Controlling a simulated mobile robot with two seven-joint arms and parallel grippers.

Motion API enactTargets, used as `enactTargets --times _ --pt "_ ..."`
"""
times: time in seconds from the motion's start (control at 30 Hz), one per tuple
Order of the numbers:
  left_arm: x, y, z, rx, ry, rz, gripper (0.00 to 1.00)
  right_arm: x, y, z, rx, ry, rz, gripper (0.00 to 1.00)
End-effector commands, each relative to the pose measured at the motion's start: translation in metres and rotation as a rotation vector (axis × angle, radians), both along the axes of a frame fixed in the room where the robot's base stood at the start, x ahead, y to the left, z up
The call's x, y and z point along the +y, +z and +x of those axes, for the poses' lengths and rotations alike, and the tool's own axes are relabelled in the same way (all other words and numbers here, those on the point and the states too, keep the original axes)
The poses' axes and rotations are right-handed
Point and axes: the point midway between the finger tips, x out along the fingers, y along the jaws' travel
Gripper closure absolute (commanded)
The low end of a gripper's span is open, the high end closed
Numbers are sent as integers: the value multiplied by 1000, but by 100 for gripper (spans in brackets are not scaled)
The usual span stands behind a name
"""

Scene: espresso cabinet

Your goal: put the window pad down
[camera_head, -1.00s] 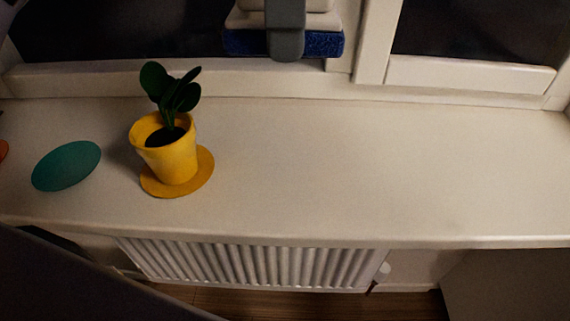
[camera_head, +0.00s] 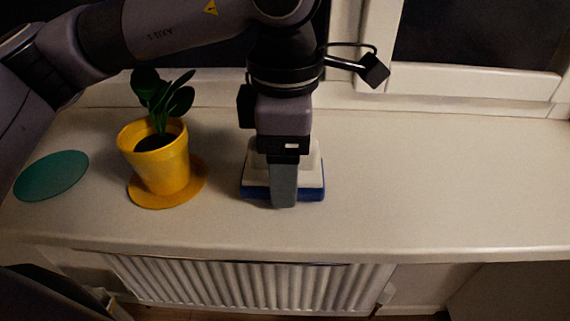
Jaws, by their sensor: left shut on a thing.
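The window pad (camera_head: 315,180) is a white block with a blue underside. It is on or just above the white windowsill, right of the potted plant, blue side down; I cannot tell if it bears fully on the sill. My left gripper (camera_head: 284,190) points down over the pad and is shut on it. A grey finger covers the middle of the pad's front. My right gripper is not in view.
A yellow pot (camera_head: 158,165) with a green plant stands on a yellow saucer (camera_head: 190,192) left of the pad. A teal disc (camera_head: 50,177) lies further left. The windowsill (camera_head: 430,180) is clear to the right. A radiator (camera_head: 240,287) is below its front edge.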

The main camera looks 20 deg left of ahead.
Motion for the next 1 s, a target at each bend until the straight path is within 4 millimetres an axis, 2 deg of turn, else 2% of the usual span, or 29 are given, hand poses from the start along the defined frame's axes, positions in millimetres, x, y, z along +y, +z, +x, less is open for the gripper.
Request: enactTargets --times 0.47,0.5,0.57,0.6,0.87,1.0 --pt "0 -10 0 -1 0 -1 70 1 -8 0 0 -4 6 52" --pt "0 -10 0 -1 0 -1 28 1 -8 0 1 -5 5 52" --pt "0 -9 0 -1 0 -1 9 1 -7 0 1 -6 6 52" --pt "0 -9 0 -1 0 -1 6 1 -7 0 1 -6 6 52" --pt "0 -8 0 -1 0 -1 6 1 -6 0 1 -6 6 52" --pt "0 -4 0 -1 0 -1 6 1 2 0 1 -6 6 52"
